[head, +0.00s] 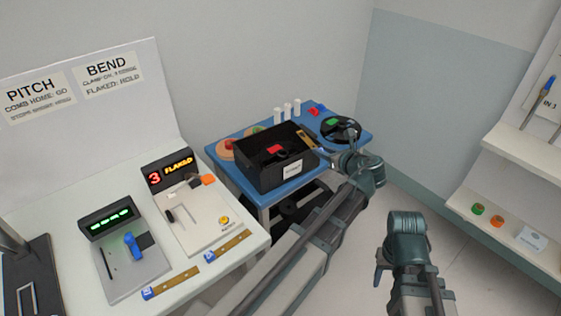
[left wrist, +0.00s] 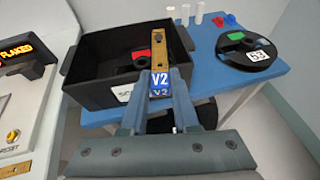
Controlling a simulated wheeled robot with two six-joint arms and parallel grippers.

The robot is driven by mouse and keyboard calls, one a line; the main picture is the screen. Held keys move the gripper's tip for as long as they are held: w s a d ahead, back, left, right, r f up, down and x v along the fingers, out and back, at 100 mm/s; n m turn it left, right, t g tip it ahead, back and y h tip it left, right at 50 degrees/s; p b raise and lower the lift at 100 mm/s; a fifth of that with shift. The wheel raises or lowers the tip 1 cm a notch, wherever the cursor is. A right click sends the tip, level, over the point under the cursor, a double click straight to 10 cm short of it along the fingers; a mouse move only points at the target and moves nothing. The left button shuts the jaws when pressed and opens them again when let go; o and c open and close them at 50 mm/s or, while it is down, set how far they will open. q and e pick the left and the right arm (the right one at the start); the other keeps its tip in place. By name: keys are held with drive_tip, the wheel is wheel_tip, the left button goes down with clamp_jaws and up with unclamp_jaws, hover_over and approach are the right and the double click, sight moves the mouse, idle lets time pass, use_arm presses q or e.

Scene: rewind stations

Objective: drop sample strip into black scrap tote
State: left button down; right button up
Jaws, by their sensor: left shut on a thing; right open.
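The black scrap tote (head: 262,177) stands on a blue table, open at the top; a red piece and a dark round piece lie inside. My left gripper (head: 325,150) is at the tote's right side, shut on the sample strip (head: 307,141). In the left wrist view the strip (left wrist: 158,50) is brass-coloured with a blue V2 tag (left wrist: 160,82) between the fingertips. It reaches away over the tote's right side; its height above the rim is hard to tell. My right gripper (head: 382,268) is low at the right, away from the tote, its fingers barely visible.
A black reel (head: 341,128) lies on the blue table (head: 357,143) right of the tote, with white cylinders (head: 287,109) behind. At left, a white bench holds a FLAKED station (head: 195,215) and two more brass strips (head: 227,245). Shelves stand at right.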

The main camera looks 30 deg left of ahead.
use_arm(q)
drive_tip(key=w+a+r+n+g+y+p, duration=0.1)
drive_tip(key=a+r+n+g+p, duration=0.15)
drive_tip(key=a, duration=1.35)
wheel_tip(320, 180, down, 6)
drive_tip(key=b, duration=0.6)
drive_tip(key=shift+r, duration=0.15)
drive_tip(key=c, duration=0.6)
unclamp_jaws()
drive_tip(key=p+v, duration=0.5)
drive_tip(key=v, duration=0.9)
drive_tip(key=shift+w, duration=0.1)
